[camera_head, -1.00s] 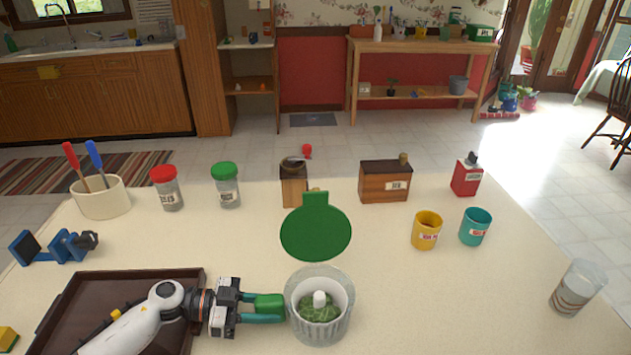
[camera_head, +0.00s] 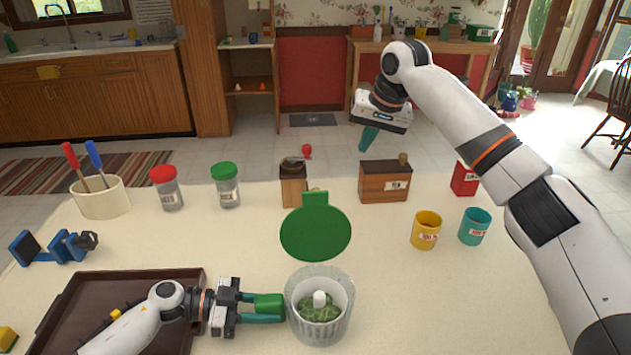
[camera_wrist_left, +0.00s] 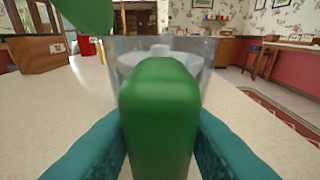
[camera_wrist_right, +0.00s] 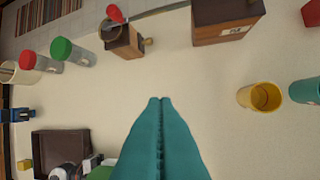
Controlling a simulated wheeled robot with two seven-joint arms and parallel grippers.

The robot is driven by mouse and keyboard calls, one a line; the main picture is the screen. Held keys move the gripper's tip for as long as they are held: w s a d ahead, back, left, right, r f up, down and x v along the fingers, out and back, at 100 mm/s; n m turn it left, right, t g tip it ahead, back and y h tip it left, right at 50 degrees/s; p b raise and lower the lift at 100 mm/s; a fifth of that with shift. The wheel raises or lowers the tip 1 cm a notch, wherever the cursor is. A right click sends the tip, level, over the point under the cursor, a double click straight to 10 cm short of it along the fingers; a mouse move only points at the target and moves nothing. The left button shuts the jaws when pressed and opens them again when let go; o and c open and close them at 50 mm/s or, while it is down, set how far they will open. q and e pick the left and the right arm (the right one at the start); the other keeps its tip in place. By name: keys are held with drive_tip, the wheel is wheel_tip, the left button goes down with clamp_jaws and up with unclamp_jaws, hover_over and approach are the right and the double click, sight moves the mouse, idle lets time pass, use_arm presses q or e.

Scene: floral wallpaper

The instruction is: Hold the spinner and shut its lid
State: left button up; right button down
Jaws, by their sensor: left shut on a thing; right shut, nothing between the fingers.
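The salad spinner (camera_head: 343,327) is a clear bowl with a white basket and green leaves inside. Its round green lid (camera_head: 316,232) stands raised at the bowl's far side, so the bowl is open. My left gripper (camera_head: 270,308) is shut on the spinner's green handle (camera_wrist_left: 160,115), at the bowl's left side. My right gripper (camera_head: 367,139) is raised in the air beyond the lid, above the far part of the table. Its teal fingers are together and empty in the right wrist view (camera_wrist_right: 160,102).
A wooden grinder (camera_head: 293,188), a wooden box (camera_head: 385,182), a yellow cup (camera_head: 426,230) and a teal cup (camera_head: 474,226) stand around the lid. A brown tray (camera_head: 75,290) lies under my left arm. The table right of the spinner looks clear.

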drive_tip(key=s+a+r+n+g+h, duration=0.1)
drive_tip(key=s+a+r, duration=0.25)
drive_tip(key=a, duration=0.25)
drive_tip(key=s+a+r+n+h, duration=0.1)
drive_tip(key=s+a+r, duration=0.1)
drive_tip(key=s+a, duration=0.25)
drive_tip(key=x, duration=1)
drive_tip(key=shift+s+a+r, duration=0.1)
drive_tip(key=shift+s+r, duration=0.05)
drive_tip(key=shift+s, duration=0.8)
drive_tip(key=shift+s+a+r, duration=0.15)
drive_tip(key=shift+s+r, duration=0.05)
drive_tip(key=shift+s, duration=0.7)
drive_tip(key=shift+s, duration=0.1)
